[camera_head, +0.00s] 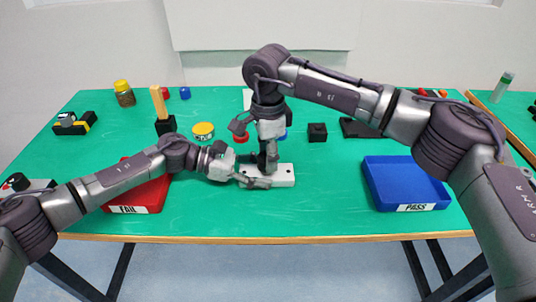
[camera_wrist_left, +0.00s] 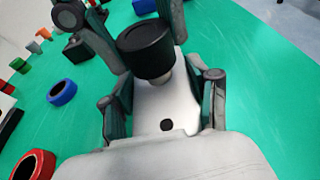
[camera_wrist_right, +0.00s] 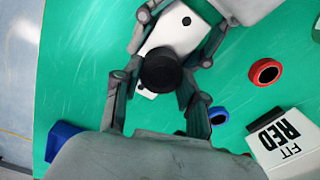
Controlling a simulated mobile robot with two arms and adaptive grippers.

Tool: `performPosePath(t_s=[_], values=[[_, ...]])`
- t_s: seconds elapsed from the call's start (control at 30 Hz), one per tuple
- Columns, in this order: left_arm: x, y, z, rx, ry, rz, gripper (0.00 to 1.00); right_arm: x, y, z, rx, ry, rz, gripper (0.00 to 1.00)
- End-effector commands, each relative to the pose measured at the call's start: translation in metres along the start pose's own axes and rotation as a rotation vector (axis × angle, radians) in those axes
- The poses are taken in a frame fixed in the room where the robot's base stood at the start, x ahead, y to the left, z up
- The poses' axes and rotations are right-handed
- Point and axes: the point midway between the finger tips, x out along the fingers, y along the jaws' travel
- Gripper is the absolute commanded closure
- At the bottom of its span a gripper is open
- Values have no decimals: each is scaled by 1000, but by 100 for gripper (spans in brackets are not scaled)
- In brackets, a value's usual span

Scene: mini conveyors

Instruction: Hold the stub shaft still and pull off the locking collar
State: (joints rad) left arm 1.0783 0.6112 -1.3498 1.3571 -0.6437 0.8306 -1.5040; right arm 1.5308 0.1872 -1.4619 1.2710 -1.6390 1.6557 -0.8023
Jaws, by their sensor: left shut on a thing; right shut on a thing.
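A white block (camera_head: 283,175) lies near the table's front middle, with the pale stub shaft (camera_wrist_left: 168,78) rising from it. The black locking collar (camera_wrist_left: 145,50) is over the shaft's upper part; it also shows in the right wrist view (camera_wrist_right: 160,70). A short length of shaft shows below it. My left gripper (camera_head: 257,182) is low at the block, its fingers shut along both sides of it. My right gripper (camera_head: 268,165) points down from above, shut around the collar; its fingers partly hide the collar in the head view.
A red FAIL tray (camera_head: 138,193) is left of the block and a blue PASS tray (camera_head: 405,184) right. Green table between block and blue tray is clear.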

Motion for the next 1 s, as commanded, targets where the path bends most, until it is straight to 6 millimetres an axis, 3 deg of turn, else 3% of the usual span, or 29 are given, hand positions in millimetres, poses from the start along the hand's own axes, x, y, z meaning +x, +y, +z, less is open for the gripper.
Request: performPosePath(t_s=[1.0], values=[[0,0,1,0,-1,1,59,-45,0,0,-1,0,-1,93]])
